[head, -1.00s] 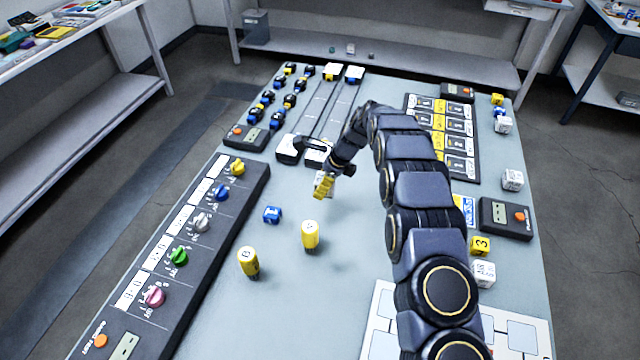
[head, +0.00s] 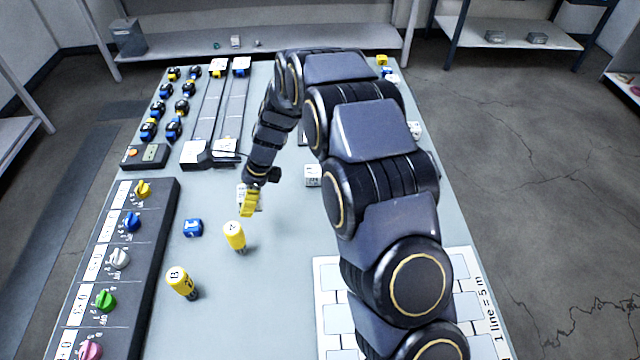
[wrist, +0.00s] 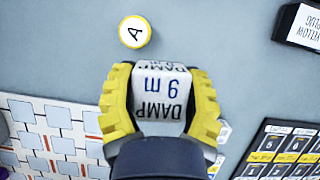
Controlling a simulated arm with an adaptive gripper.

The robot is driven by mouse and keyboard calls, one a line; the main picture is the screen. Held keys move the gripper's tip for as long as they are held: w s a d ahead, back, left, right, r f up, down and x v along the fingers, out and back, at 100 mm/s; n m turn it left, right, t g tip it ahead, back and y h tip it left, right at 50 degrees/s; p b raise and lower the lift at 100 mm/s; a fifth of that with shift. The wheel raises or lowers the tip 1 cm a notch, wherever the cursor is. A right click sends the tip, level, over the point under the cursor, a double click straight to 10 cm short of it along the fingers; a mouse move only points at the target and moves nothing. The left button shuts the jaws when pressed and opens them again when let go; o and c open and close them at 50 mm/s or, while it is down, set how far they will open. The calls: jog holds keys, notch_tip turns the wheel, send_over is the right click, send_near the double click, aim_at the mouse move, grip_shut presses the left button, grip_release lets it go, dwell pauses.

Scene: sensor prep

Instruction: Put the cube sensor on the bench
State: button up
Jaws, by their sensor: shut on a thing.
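My gripper (head: 250,203) has yellow fingers and is shut on a white cube sensor (wrist: 160,92) with dark lettering "DAMP" and "9 m" in the wrist view. In the head view, only part of this cube (head: 241,191) shows beside the fingers. The grey-blue bench (head: 265,290) lies beneath it. I cannot tell whether the cube touches the bench. The yellow cylinder marked A (head: 234,236) stands just in front of my gripper; its top also shows above the cube in the wrist view (wrist: 134,32).
A white cube (head: 313,175) stands to the right by my arm. A knob panel (head: 150,215) runs along the left edge. A white grid board (head: 330,300) lies at the front right.

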jog(key=w+d+m+t+h, duration=0.1)
jog(key=w+d+m+t, duration=0.2)
jog(key=d+m, duration=1.15)
jog(key=s+d+m+t+h, duration=0.1)
jog(key=s+d+m+h, duration=0.15)
jog(key=d, duration=0.95)
jog(key=s+d+m+t+h, duration=0.15)
jog(key=s+d, duration=0.25)
jog(key=d, duration=0.8)
jog(key=shift+g, duration=0.35)
jog(key=w+d+f, duration=0.2)
jog(key=w+f, duration=0.1)
jog(key=w, duration=0.1)
jog(key=w+d+f, duration=0.1)
jog(key=w+f, duration=0.2)
jog(key=w, duration=0.1)
jog(key=w+d+f, duration=0.2)
jog(key=w+f, duration=0.1)
jog(key=w, duration=0.1)
jog(key=shift+d+f, duration=0.2)
jog(key=shift+d, duration=0.15)
jog(key=shift+w+f, duration=0.15)
jog(key=shift+f, duration=1.5)
jog(key=shift+f, duration=0.1)
jog(key=o, duration=1.1)
